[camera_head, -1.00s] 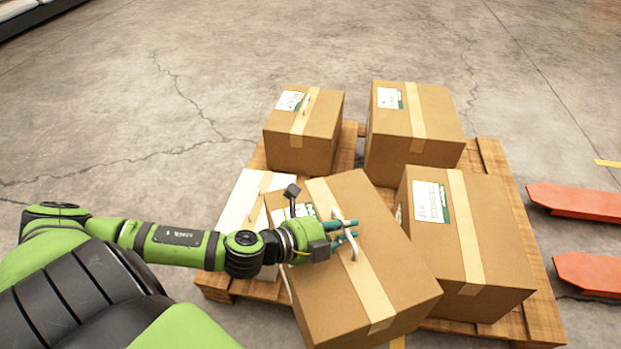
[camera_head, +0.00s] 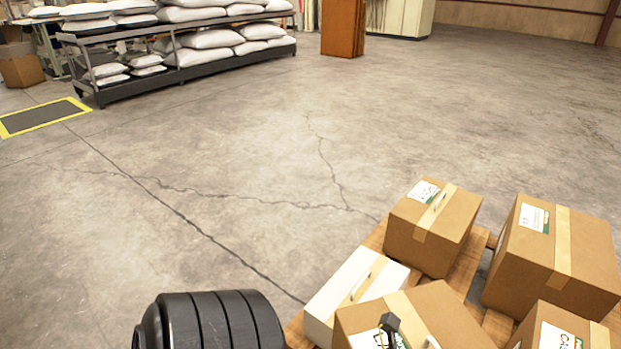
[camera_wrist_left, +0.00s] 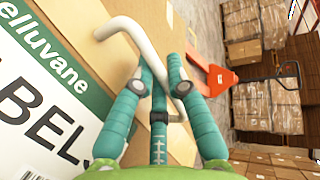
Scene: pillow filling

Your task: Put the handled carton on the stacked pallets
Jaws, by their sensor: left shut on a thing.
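The handled carton (camera_head: 435,309) is a brown box with a pale tape strip, a label and a white handle. It is at the bottom edge of the head view, partly cut off. In the left wrist view its white handle (camera_wrist_left: 128,27) passes between the teal fingers of my left gripper (camera_wrist_left: 164,68), which is shut on it. The head view shows only a small dark part of that wrist. A wooden pallet (camera_head: 472,266) bears other cartons beside the held one; whether it is stacked cannot be told. My right gripper is not in view.
A white box (camera_head: 340,285), a small carton (camera_head: 415,235) and larger cartons (camera_head: 585,240) crowd the pallet. A shelf with white sacks (camera_head: 205,40) stands far left. Open floor lies between. The wrist view shows an orange pallet truck (camera_wrist_left: 216,79) and wrapped carton stacks (camera_wrist_left: 268,107).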

